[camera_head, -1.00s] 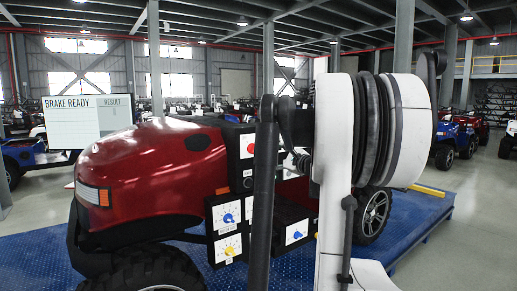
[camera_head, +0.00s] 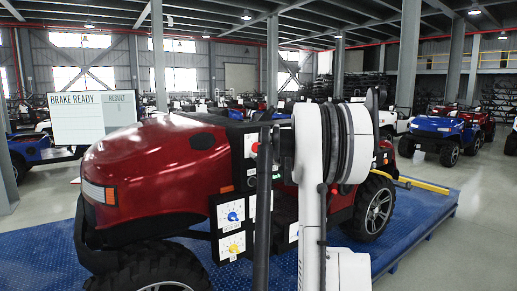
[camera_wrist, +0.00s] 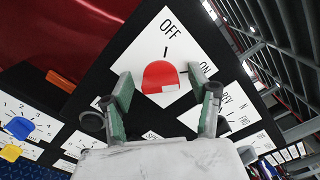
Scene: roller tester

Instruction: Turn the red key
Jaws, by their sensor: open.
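The red key (camera_wrist: 160,77) is a rounded red knob on a white diamond-shaped plate (camera_wrist: 170,48) marked OFF and ON, on a black panel. A black tick shows between the key and the word OFF. My gripper (camera_wrist: 159,82) is open in the wrist view, with one green-grey finger to the left of the key and one to the right. Gaps show between the fingers and the key, and nothing is held. In the head view the key (camera_head: 255,147) shows small and red at the panel's upper part; my arm hides my gripper there.
A blue knob (camera_wrist: 20,127) and a yellow knob (camera_wrist: 11,152) are at the wrist view's lower left, and an orange-red piece (camera_wrist: 61,80) is nearer. A REV/N/FWD plate (camera_wrist: 232,108) lies to the right. The red vehicle (camera_head: 150,160) stands on a blue platform (camera_head: 45,255). A screen (camera_head: 92,118) reads BRAKE READY.

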